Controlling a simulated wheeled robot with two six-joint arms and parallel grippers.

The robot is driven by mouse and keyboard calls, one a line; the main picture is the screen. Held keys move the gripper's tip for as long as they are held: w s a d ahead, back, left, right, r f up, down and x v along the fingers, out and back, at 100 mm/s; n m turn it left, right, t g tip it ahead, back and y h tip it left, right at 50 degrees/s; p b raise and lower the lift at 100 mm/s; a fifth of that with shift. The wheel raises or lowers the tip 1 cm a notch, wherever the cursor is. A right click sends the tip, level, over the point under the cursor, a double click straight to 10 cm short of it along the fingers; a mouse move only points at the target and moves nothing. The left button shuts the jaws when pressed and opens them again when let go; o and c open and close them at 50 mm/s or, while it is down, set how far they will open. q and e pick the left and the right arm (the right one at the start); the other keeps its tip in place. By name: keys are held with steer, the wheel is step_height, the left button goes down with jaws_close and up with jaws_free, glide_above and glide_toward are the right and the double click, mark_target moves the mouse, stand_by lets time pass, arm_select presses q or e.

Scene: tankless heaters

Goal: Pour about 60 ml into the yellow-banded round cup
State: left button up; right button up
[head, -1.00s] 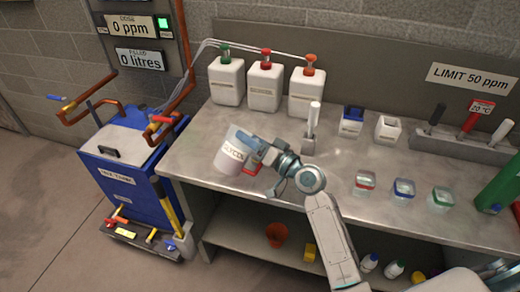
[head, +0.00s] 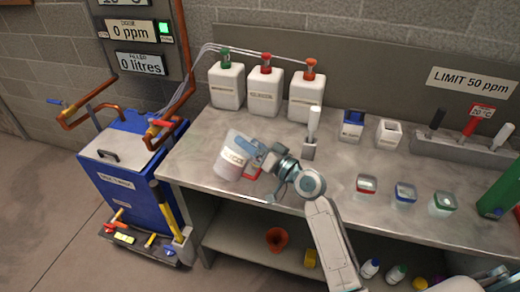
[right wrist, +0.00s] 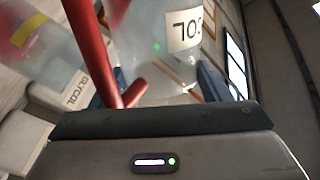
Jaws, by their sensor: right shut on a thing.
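My right gripper (head: 254,152) is shut on a translucent jug with a red handle (right wrist: 92,45). A translucent vessel with a yellow band (right wrist: 25,32) shows at the upper left of the right wrist view, partly cut off. In the head view I cannot make out the yellow band. The liquid levels and any stream cannot be made out. My left gripper is not in view.
Small cups with red (head: 366,186), blue (head: 404,191) and green (head: 442,203) bands stand on the bench's right half. White jugs with green, red and orange caps (head: 265,92) line the back. A blue tank (head: 130,170) stands left of the bench.

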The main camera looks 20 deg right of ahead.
mark_target(233, 169)
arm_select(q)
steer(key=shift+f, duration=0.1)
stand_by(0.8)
